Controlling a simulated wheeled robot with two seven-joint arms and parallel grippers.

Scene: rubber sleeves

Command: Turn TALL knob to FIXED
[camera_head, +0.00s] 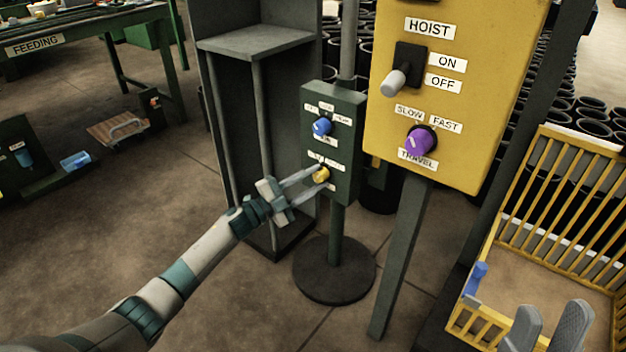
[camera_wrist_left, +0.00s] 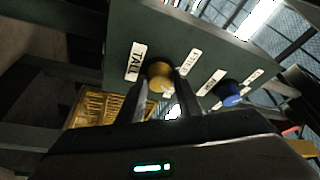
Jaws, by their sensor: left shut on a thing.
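A dark green control box (camera_head: 345,140) stands on a post with a round base. Its lower knob is yellow (camera_head: 323,174), with small white labels around it. In the left wrist view the yellow knob (camera_wrist_left: 159,76) is beside the TALL label (camera_wrist_left: 136,62). My left gripper (camera_head: 318,176) is shut on the yellow knob, with a finger on each side; the fingers also show in the wrist view (camera_wrist_left: 160,100). Which label the knob points to cannot be told. My right gripper (camera_head: 547,325) shows at the bottom right, its two grey fingers apart and nothing visible between them.
A blue knob (camera_head: 322,126) sits above the yellow one on the same box. A yellow HOIST panel (camera_head: 455,85) with a lever and a purple TRAVEL knob (camera_head: 421,139) stands close on the right. A yellow barred crate (camera_head: 560,190) is at the right, a grey frame (camera_head: 255,40) behind left.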

